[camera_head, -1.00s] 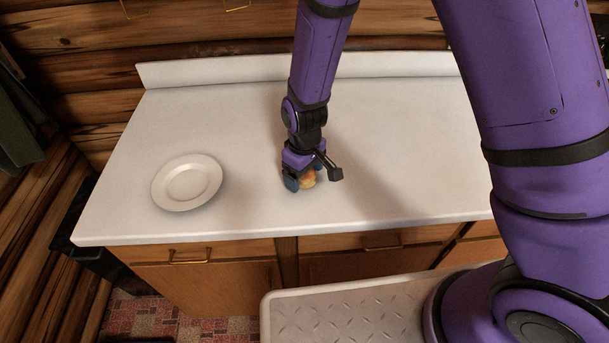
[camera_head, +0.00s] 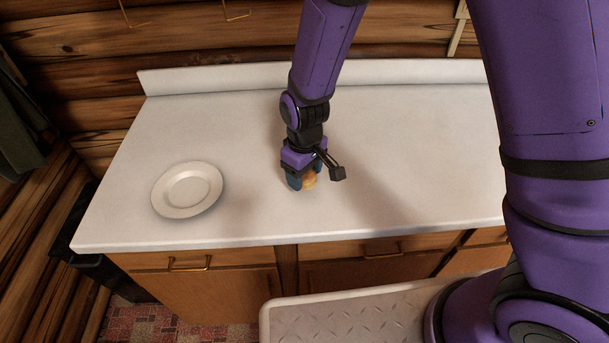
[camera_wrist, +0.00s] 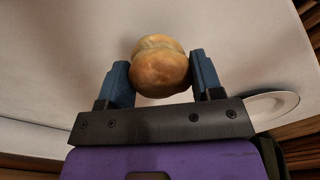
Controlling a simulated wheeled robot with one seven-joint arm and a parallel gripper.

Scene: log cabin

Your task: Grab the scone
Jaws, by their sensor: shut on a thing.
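The scone (camera_head: 309,181) is a small golden-brown bun on the white counter, partly hidden by my gripper (camera_head: 302,183) in the head view. In the wrist view the scone (camera_wrist: 160,68) sits between the two blue fingers of my gripper (camera_wrist: 161,82), its rounded top and pale middle band showing. My gripper points down and is shut on the scone. I cannot tell whether the scone still touches the counter.
A white plate (camera_head: 187,190) lies empty on the counter (camera_head: 400,140) to the left of my gripper. A low backsplash (camera_head: 420,70) and log wall are behind. Wooden drawers and cabinets (camera_head: 205,290) are below the front edge. The counter around the scone is clear.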

